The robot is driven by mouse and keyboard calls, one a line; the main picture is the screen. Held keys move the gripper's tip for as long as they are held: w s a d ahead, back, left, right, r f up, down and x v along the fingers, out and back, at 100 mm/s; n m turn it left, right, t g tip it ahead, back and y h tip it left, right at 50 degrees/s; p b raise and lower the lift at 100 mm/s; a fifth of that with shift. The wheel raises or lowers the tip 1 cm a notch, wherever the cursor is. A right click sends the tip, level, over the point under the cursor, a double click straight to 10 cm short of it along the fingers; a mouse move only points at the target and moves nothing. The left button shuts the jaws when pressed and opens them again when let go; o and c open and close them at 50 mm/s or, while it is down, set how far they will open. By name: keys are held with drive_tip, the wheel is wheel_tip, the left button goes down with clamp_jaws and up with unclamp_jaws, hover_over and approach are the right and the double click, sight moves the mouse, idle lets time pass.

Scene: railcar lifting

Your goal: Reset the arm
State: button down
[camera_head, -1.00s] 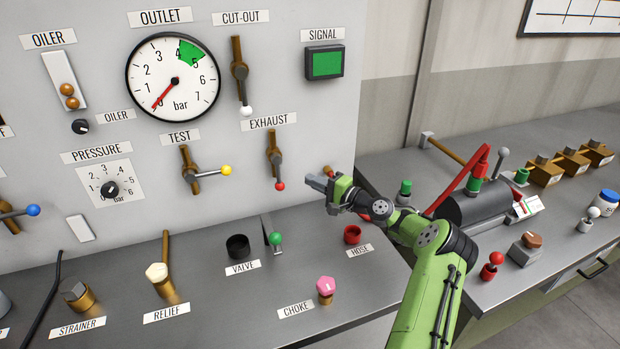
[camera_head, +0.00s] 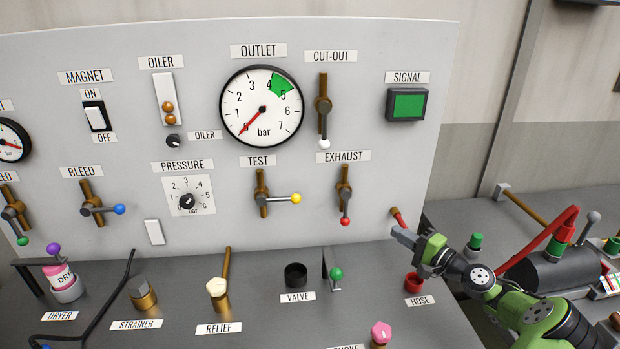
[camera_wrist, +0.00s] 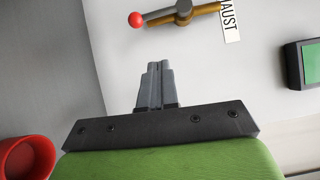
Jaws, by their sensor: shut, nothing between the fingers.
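My green arm reaches in from the lower right in the head view, and my gripper (camera_head: 403,236) is near the panel's lower right edge. In the wrist view my gripper (camera_wrist: 157,70) has its two grey fingers together with nothing between them. It is apart from the exhaust valve (camera_head: 344,195), whose red-tipped lever hangs down. The exhaust lever's red knob (camera_wrist: 136,19) shows at the top of the wrist view. The red hose cup (camera_head: 413,282) stands on the bench below my gripper.
The grey panel (camera_head: 300,215) carries an outlet gauge (camera_head: 262,107) reading about 0, and a green signal (camera_head: 408,105). The choke's pink knob (camera_head: 381,332), relief valve (camera_head: 217,290) and strainer (camera_head: 142,294) stand on the bench. A dark cylinder (camera_head: 550,272) with a red lever lies at right.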

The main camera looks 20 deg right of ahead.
drive_tip(key=s+a+r+n+g, duration=0.15)
drive_tip(key=a+n+g, duration=0.35)
drive_tip(key=a, duration=0.7)
drive_tip(key=a+r+n+g, duration=0.2)
drive_tip(key=a+n+g, duration=0.3)
drive_tip(key=a, duration=0.7)
drive_tip(key=s+a+r+n+g+h, duration=0.1)
drive_tip(key=s+a+r+n+h, duration=0.2)
drive_tip(key=s, duration=0.5)
drive_tip(key=s+a+r+n+g+h, duration=0.1)
drive_tip(key=s+a+r+h, duration=0.1)
drive_tip(key=s+a, duration=0.45)
drive_tip(key=s+d+h, duration=0.1)
drive_tip(key=s+d, duration=0.1)
drive_tip(key=s, duration=1.2)
drive_tip(key=shift+d+n, duration=0.3)
